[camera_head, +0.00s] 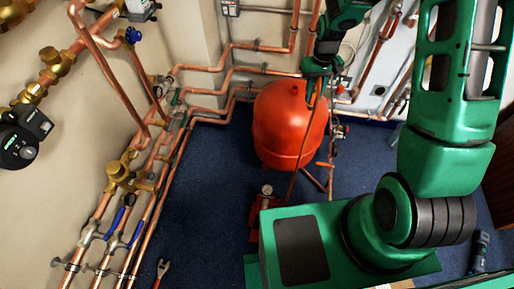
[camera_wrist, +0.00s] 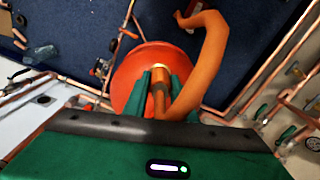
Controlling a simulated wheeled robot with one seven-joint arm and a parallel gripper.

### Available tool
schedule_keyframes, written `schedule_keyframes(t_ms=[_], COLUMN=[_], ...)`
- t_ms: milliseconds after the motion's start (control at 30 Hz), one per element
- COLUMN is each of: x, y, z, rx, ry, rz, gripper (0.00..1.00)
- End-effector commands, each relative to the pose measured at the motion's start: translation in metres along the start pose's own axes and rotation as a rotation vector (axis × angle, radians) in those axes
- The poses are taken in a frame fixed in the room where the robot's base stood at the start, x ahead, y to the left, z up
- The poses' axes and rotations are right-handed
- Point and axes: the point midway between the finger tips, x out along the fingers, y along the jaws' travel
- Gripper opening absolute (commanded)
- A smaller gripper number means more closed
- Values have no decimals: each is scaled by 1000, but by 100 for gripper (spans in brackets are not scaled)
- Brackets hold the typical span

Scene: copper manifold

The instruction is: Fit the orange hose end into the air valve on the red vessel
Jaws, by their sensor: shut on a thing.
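The red vessel (camera_head: 286,128) stands on the blue floor by the back pipes, and it also fills the middle of the wrist view (camera_wrist: 124,82). My gripper (camera_head: 318,78) is above the vessel's upper right side. In the wrist view its two green fingers (camera_wrist: 159,88) are shut on the orange hose end (camera_wrist: 159,97), which has a brass-coloured tip pointing toward the vessel. The orange hose (camera_wrist: 208,62) loops up and to the right of the fingers. I cannot make out the air valve; the fingers and hose end cover that part of the vessel.
Copper pipes (camera_head: 208,70) run along the wall behind and left of the vessel. A red device with a round gauge (camera_head: 267,190) stands on the floor in front of it. Blue floor (camera_head: 205,190) is clear to the left. Thin pipework (camera_head: 333,150) stands close on the vessel's right.

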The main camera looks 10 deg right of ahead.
Motion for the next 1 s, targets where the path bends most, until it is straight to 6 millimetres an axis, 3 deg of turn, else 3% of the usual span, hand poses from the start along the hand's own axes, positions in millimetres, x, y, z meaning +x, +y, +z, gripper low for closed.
schedule_keyframes(t_ms=[400,533,767,1000], x=[0,0,0,0], y=[0,-8,-58,-113], z=[0,5,36,85], rx=[3,37,261,577], ry=[0,-1,-4,-8], rz=[0,-2,-7,-6], gripper=[0,0,0,0])
